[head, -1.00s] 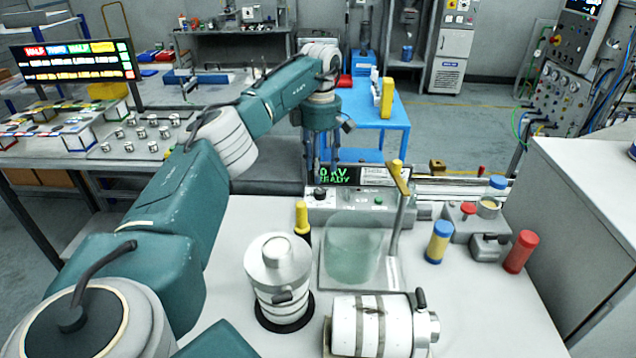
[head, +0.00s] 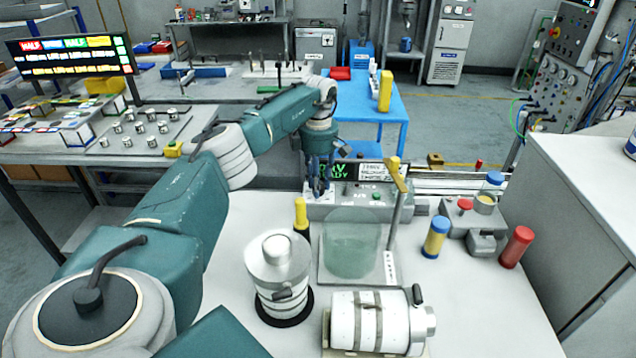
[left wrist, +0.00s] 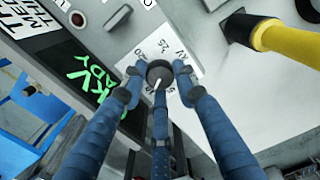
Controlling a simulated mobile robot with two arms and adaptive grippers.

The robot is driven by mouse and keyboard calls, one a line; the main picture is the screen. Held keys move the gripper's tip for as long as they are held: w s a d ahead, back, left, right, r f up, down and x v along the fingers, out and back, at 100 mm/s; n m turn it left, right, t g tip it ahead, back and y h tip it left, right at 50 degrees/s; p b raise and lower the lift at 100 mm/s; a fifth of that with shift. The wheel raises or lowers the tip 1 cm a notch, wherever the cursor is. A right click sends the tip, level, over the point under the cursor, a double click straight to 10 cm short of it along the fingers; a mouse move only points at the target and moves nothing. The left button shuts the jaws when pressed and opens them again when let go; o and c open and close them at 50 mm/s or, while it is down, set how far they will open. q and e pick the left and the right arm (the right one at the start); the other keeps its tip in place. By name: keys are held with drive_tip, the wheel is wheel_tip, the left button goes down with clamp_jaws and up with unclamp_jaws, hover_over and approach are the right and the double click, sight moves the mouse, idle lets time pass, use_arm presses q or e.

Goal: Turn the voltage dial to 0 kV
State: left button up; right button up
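The voltage dial (left wrist: 158,72), a small dark round knob with a white pointer line, sits on a white scale plate (left wrist: 176,52) in the left wrist view. In the head view my left gripper (head: 319,192) hides the dial on the grey control box (head: 352,212). The green display (head: 331,171) is partly covered; "kV" and part of "READY" show.
A yellow-topped post (head: 301,216) stands just in front of the box, close to my fingers. A clear tank (head: 351,246), an upright white cylinder (head: 279,268) and a lying one (head: 378,322) stand on the bench. Bare bench (head: 470,305) lies at right.

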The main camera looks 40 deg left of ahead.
drive_tip(key=shift+s+d, duration=0.1)
drive_tip(key=shift+d, duration=0.25)
use_arm(q)
drive_tip(key=shift+a+n, duration=0.1)
drive_tip(key=shift+n, duration=0.4)
drive_tip(key=shift+r+n, duration=0.1)
drive_tip(key=shift+n, duration=0.2)
use_arm(e)
drive_tip(key=shift+r, duration=0.15)
use_arm(q)
drive_tip(key=n+p, duration=0.1)
drive_tip(key=n, duration=0.3)
drive_tip(key=shift+s+n, duration=0.1)
drive_tip(key=shift+n, duration=0.2)
drive_tip(key=n+p, duration=0.1)
drive_tip(key=n, duration=0.3)
drive_tip(key=n+p, duration=0.2)
drive_tip(key=n, duration=0.4)
drive_tip(key=shift+n, duration=0.4)
drive_tip(key=n+p, duration=0.1)
drive_tip(key=n, duration=0.3)
drive_tip(key=shift+d, duration=0.2)
drive_tip(key=shift+f+n, duration=0.2)
drive_tip(key=shift+n, duration=0.1)
use_arm(e)
wheel_tip(320, 180, up, 5)
drive_tip(key=shift+a+r, duration=0.1)
use_arm(q)
drive_tip(key=shift+d, duration=0.1)
